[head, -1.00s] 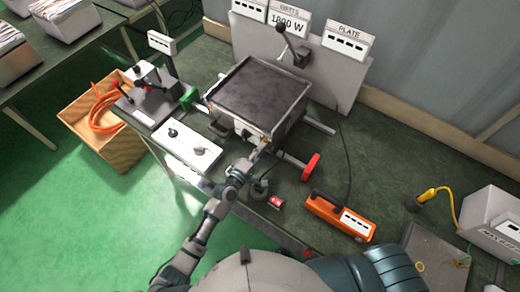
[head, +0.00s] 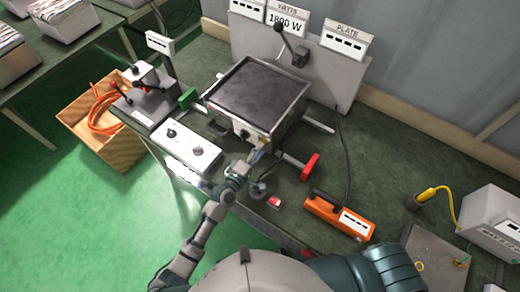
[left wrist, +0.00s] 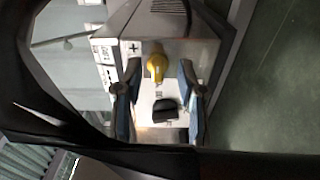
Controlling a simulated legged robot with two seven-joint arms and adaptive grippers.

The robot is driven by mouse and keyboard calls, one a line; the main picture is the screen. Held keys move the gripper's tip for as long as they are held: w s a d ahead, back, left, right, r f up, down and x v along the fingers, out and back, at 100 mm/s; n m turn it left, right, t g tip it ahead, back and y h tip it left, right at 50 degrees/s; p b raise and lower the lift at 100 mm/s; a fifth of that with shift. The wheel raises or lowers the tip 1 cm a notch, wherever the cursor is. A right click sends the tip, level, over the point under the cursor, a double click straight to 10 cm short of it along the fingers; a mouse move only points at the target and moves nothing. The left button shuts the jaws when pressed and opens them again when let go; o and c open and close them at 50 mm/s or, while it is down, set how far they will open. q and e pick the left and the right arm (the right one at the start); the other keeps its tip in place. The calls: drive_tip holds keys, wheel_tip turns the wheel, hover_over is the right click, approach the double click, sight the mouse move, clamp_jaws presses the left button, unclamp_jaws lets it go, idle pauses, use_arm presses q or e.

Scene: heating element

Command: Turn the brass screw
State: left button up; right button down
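The brass screw (left wrist: 155,65) is a yellow knob-like piece on the pale front face of the heating unit (left wrist: 185,20), beside a plus mark. In the left wrist view my left gripper (left wrist: 159,68) is open, with one finger on each side of the screw and a gap showing on both sides. A black switch-like part (left wrist: 165,109) sits below the screw in that view. In the head view the left gripper (head: 258,154) is at the front of the heating unit with its dark top plate (head: 258,88); the screw cannot be made out there. My right gripper is not in view.
A white control box (head: 185,147) stands left of the unit. A small red-and-white item (head: 274,202) lies near the bench edge. Bare bench lies right of the unit.

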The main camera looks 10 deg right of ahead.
use_arm(q)
drive_tip(key=v, duration=1.1)
drive_tip(key=shift+f, duration=0.1)
